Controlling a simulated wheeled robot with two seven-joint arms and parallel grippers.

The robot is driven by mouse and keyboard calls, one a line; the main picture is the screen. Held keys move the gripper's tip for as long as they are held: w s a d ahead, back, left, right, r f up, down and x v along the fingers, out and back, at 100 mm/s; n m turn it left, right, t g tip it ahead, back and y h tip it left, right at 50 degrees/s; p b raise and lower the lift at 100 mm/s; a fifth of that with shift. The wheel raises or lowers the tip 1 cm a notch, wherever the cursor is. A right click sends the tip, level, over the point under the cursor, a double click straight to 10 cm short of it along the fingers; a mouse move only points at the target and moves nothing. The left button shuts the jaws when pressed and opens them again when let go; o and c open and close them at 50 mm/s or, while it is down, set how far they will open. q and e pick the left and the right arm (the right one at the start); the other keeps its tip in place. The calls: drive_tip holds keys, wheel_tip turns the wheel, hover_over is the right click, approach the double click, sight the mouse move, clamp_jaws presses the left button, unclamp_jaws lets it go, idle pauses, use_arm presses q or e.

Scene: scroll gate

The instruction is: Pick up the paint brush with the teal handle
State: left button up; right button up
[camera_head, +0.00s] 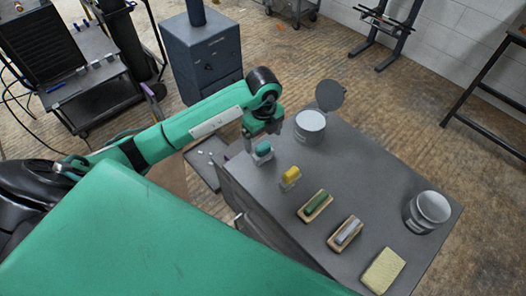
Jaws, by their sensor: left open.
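The brush with the teal handle (263,148) is at the far left corner of the grey cabinet top, with a pale part below its teal top. My left gripper (254,143) is open, pointing down just above and beside the teal handle. The arm covers part of that area, and I cannot tell whether the fingers touch the brush. My right gripper is not in view.
On the grey cabinet top (375,180), a yellow item (291,174), a green-topped block (316,204) and a grey-topped block (346,232) lie in a row. A pale pad (383,270) is nearest. Two pots stand at the back (310,124) and right (431,209).

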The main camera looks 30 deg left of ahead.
use_arm(q)
drive_tip(key=f+p, duration=0.1)
drive_tip(key=f, duration=0.1)
drive_tip(key=s+f+p, duration=0.1)
drive_tip(key=f, duration=0.1)
drive_tip(key=shift+d+f, duration=0.2)
drive_tip(key=shift+f, duration=0.1)
drive_tip(key=shift+w+f, duration=0.1)
drive_tip(key=shift+f, duration=0.25)
drive_tip(key=c, duration=1.2)
drive_tip(key=shift+o, duration=0.2)
wheel_tip(320, 180, up, 11)
drive_tip(key=b, duration=0.2)
drive_tip(key=shift+r+b, duration=0.2)
drive_tip(key=shift+b, duration=0.15)
wheel_tip(320, 180, up, 6)
drive_tip(key=r, duration=0.1)
hover_over(263, 145)
drive_tip(key=shift+r+p, duration=0.3)
drive_tip(key=shift+r, duration=0.5)
